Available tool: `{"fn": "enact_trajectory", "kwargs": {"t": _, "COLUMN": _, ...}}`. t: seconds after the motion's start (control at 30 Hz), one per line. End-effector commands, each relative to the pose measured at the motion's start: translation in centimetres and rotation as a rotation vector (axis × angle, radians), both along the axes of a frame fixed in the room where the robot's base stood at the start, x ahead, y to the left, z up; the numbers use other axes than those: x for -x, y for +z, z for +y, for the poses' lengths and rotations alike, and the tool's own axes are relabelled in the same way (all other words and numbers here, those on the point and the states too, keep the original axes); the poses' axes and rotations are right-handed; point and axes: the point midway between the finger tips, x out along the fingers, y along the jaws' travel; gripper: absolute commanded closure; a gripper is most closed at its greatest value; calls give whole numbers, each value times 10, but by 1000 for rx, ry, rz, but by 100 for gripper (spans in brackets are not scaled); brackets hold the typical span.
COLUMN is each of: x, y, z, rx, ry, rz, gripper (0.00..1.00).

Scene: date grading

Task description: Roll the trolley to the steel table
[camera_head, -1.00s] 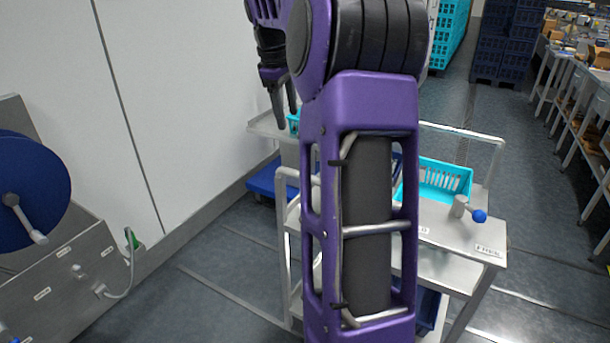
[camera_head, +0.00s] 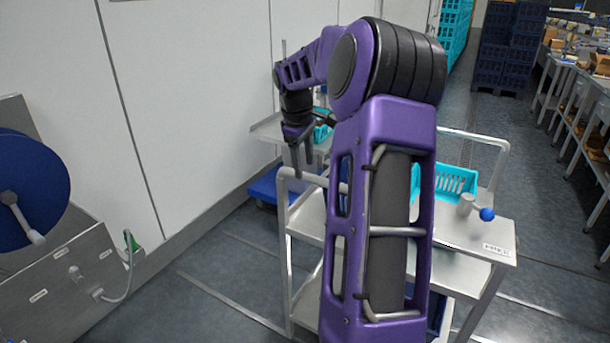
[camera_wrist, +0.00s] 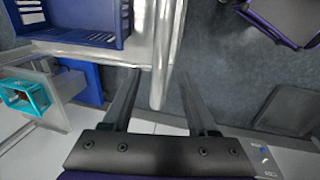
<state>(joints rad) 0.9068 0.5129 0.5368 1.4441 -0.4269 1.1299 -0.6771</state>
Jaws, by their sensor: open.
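The steel trolley (camera_head: 470,235) stands in front of me, partly hidden by my arm. It has tube handles at both ends; the near-left handle (camera_head: 284,235) is closest to my gripper. My gripper (camera_head: 301,168) is open, pointing down at the top of this handle. In the wrist view, the handle bar (camera_wrist: 165,50) shows between the two open fingers (camera_wrist: 158,82); I cannot tell whether they touch it. A cyan basket (camera_head: 455,181) sits on the trolley top. Steel-topped tables (camera_head: 570,75) stand at the far right; I cannot tell which one is the steel table.
Behind the trolley are a steel stand (camera_head: 266,130) and a blue dolly (camera_head: 262,188) by the white wall. A steel cabinet with a blue reel (camera_head: 35,180) is at left. Stacked blue crates (camera_head: 507,45) stand at the back. Floor at right is clear.

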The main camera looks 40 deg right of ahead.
Motion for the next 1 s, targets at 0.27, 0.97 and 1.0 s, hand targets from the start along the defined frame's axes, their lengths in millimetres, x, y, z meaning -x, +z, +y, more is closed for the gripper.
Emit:
{"fn": "enact_trajectory", "kwargs": {"t": 0.27, "x": -2, "y": -27, "z": -5, "rx": 1, "ry": -1, "rz": -1, "gripper": 41}}
{"fn": "enact_trajectory", "kwargs": {"t": 0.97, "x": -2, "y": -28, "z": -6, "rx": 1, "ry": 0, "rz": 0, "gripper": 100}}
{"fn": "enact_trajectory", "kwargs": {"t": 1.0, "x": -2, "y": -28, "z": -6, "rx": 1, "ry": 0, "rz": 0, "gripper": 100}}
